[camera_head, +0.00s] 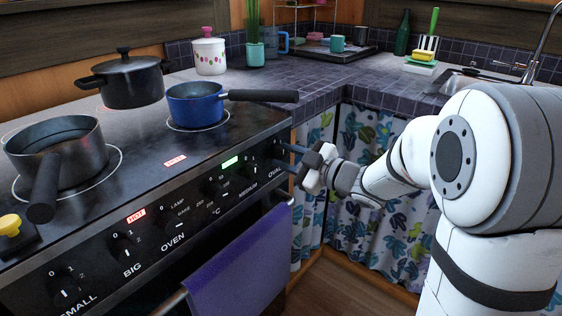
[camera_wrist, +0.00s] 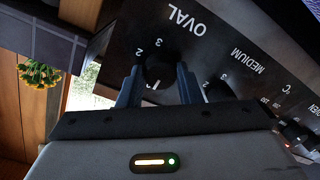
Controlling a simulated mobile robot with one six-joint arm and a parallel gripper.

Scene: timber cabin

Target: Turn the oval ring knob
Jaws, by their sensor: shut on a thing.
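The medium knob (camera_head: 247,170) is close to my gripper's left. A purple towel (camera_head: 240,265) hangs on the oven handle below. A blue pan (camera_head: 195,104), a black pot (camera_head: 130,82) and a grey saucepan (camera_head: 58,150) stand on the hob. Patterned curtains (camera_head: 375,150) hang at the right.

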